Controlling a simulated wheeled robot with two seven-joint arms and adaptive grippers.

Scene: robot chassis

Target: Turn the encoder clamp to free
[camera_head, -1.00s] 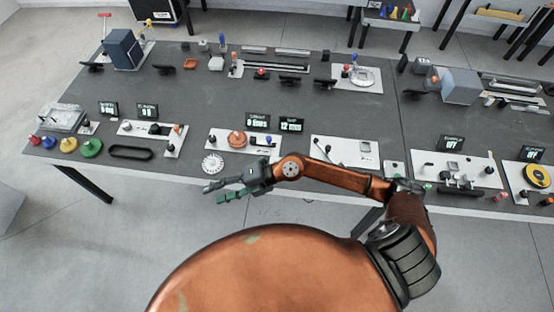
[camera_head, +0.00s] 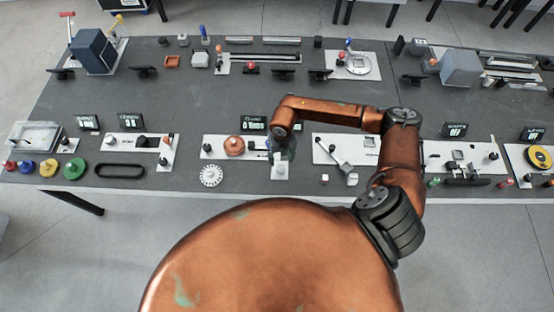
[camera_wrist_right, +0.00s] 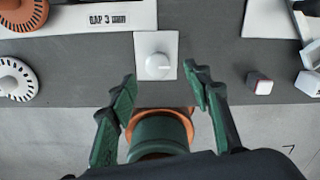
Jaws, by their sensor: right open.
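A round white knob (camera_wrist_right: 156,65) sits on a small white plate (camera_wrist_right: 168,38) at the table's front edge. A thin pointer line on the knob points right in the right wrist view. I take this knob for the encoder clamp, but no label on it is readable. In the head view the plate (camera_head: 280,172) shows just below my right gripper (camera_head: 284,150). My right gripper (camera_wrist_right: 160,88) points down, open and empty, with its green fingers on either side of the knob's line and apart from it. My left gripper is not in view.
A white panel labelled "GAP 3 mm" (camera_wrist_right: 75,17) lies left of the knob, with an orange dial (camera_head: 234,146). A white toothed wheel (camera_head: 210,175) is further left. A small white-topped block (camera_wrist_right: 259,84) and a lever panel (camera_head: 345,150) are right.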

